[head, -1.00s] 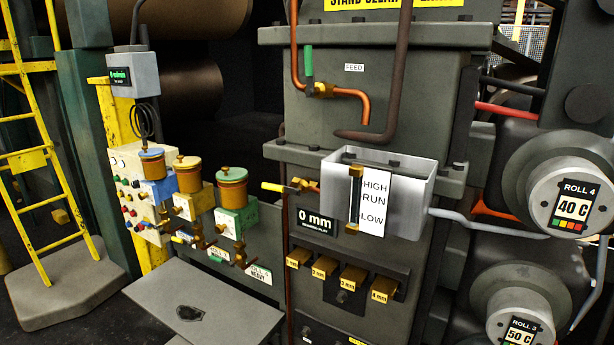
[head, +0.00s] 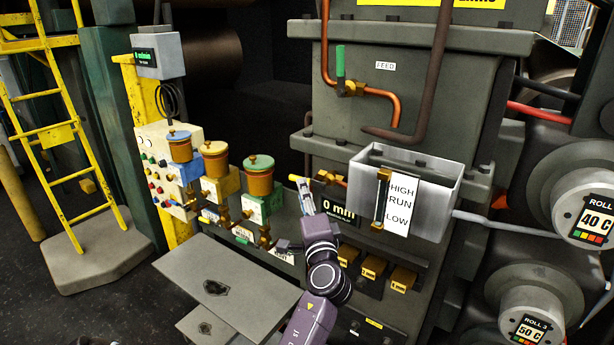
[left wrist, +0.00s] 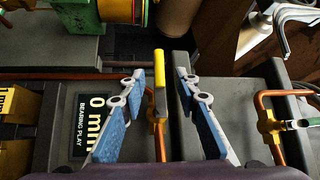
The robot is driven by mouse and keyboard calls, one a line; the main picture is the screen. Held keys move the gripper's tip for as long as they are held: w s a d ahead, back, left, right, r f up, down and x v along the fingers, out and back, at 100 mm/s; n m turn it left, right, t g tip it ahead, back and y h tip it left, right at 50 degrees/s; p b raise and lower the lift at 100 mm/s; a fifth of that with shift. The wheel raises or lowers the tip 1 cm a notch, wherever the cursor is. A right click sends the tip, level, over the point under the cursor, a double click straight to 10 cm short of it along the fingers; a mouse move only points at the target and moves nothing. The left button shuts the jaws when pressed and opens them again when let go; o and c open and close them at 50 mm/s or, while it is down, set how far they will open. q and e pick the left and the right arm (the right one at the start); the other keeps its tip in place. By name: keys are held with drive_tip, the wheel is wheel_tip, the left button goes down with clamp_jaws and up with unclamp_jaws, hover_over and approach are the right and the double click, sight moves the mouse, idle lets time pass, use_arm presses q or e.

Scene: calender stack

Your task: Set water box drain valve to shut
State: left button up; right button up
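The water box (head: 406,195) is an open-topped grey metal box marked HIGH, RUN and LOW, with a sight gauge on its front. The drain valve's yellow handle (head: 297,178) points left from the brass fitting beside the box, roughly level. In the left wrist view the yellow handle (left wrist: 159,68) lies in line with a copper pipe. My left gripper (head: 303,187) is at the handle, partly covering the valve. In the wrist view my left gripper (left wrist: 159,82) is open, one finger on each side of the handle, with visible gaps. My right gripper is out of view.
A feed valve with a green handle (head: 340,62) is on the copper pipe above. Lubricator cups (head: 258,176) stand to the left. The 0 mm display (head: 347,214) is close by my left gripper. A grey plate (head: 220,285) lies below.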

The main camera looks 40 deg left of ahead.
use_arm(q)
drive_tip(key=p+x, duration=0.2)
drive_tip(key=x, duration=0.4)
drive_tip(key=shift+w+a, duration=0.1)
drive_tip(key=shift+a, duration=0.05)
drive_tip(key=shift+c, duration=0.6)
drive_tip(key=shift+f, duration=0.1)
clamp_jaws()
